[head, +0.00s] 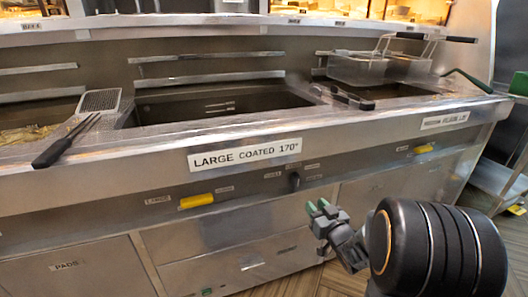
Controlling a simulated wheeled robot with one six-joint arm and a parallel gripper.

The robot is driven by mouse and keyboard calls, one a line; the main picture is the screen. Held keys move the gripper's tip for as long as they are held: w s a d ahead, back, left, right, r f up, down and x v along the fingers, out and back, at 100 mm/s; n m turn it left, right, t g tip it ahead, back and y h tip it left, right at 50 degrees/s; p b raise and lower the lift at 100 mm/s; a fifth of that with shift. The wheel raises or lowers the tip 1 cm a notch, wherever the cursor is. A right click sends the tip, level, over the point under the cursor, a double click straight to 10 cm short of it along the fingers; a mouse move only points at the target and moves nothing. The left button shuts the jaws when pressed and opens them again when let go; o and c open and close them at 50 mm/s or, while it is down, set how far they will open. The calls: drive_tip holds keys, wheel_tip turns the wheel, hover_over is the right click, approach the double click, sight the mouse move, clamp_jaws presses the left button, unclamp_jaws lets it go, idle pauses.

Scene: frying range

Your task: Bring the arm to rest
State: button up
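My gripper (319,208) is in the lower middle of the head view, in front of the steel fryer range. Its dark grey fingers have green tips and point up and left, towards the range front. I see nothing held in it. The fingertips are small and seen at an angle, so I cannot tell whether they are apart or closed. My black arm fills the lower right.
The fryer range (250,158) spans the view, labelled "LARGE COATED 170°". A black-handled fork (64,143) lies at the left. A wire basket (358,68) sits at the right vat. A steel trolley (497,182) stands far right. Some floor shows below.

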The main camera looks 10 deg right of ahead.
wheel_tip(320, 180, up, 18)
drive_tip(key=s+a+m+g+h+p, duration=0.15)
drive_tip(key=s+g+h+p, duration=0.35)
drive_tip(key=p, duration=1.2)
drive_tip(key=s+a+r+g+y+p, duration=0.1)
drive_tip(key=s+a+r+g+p, duration=0.3)
drive_tip(key=s+r+p, duration=0.2)
drive_tip(key=s+a+r+g+y+p, duration=0.1)
drive_tip(key=s+a+r+g+p, duration=0.3)
drive_tip(key=s+r+p, duration=0.3)
wheel_tip(320, 180, up, 3)
drive_tip(key=g+p, duration=0.1)
drive_tip(key=p, duration=0.2)
drive_tip(key=shift+a, duration=0.25)
drive_tip(key=shift+s+f, duration=0.1)
